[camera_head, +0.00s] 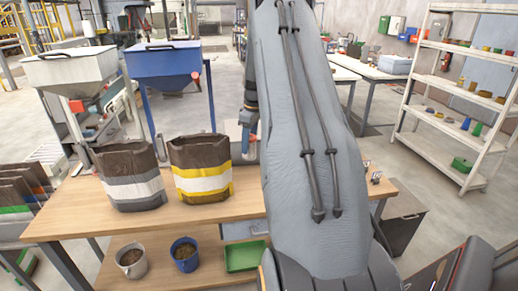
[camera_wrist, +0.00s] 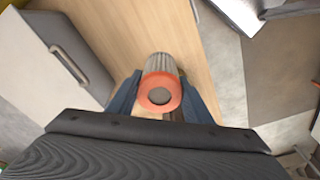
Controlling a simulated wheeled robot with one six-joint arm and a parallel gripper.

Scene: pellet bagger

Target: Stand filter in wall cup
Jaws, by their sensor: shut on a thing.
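The filter (camera_wrist: 159,90) is a pleated pale grey cylinder with an orange end cap and a dark round centre. In the wrist view it sits between the two fingers of my gripper (camera_wrist: 162,98), which is shut on it. The orange cap faces the camera, and the pleated body points away toward a wooden surface. I cannot tell whether the filter touches that surface. I cannot make out the wall cup in either view.
In the head view a wooden table (camera_head: 75,222) bears two open bags, one grey-banded (camera_head: 130,190) and one yellow-banded (camera_head: 201,184). Two buckets (camera_head: 131,262) and a green tray (camera_head: 245,256) are lower down. Hoppers stand behind, and a white shelf rack (camera_head: 455,95) stands right.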

